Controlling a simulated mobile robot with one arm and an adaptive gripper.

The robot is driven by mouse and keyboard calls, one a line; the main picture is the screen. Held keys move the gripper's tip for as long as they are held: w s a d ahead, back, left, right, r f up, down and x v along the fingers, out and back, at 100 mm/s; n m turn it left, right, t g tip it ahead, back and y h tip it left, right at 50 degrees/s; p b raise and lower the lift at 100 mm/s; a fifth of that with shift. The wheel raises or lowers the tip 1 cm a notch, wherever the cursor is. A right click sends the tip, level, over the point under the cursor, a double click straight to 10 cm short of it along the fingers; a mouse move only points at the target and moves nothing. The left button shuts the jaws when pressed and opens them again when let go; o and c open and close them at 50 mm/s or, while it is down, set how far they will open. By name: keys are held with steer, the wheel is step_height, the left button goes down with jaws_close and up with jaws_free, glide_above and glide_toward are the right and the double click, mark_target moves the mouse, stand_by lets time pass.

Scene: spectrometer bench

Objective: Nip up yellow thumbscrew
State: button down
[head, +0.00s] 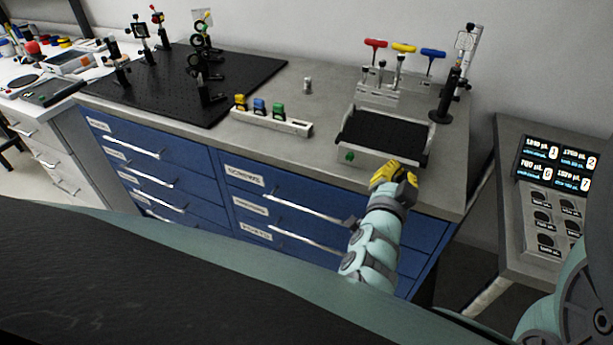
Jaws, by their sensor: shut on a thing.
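A small yellow-topped piece, which looks like the yellow thumbscrew (240,102), stands at the left end of a pale rack (298,127). A blue one (259,106) and a green one (278,110) stand to its right in the same rack. My gripper (396,170), yellow and grey, is at the front right of the black-lined tray (344,158), well to the right of the rack. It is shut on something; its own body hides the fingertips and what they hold.
T-handle drivers in red (375,43), yellow (403,48) and blue (433,53) stand in a holder behind the tray. A black breadboard (255,75) with optical posts lies left. A small metal piece (308,85) stands alone. A post assembly (455,85) stands right.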

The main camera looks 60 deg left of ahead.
stand_by(0.4)
steer(key=c, duration=1.2)
jaws_free()
steer(key=shift+r, duration=0.1)
steer(key=shift+v, duration=6)
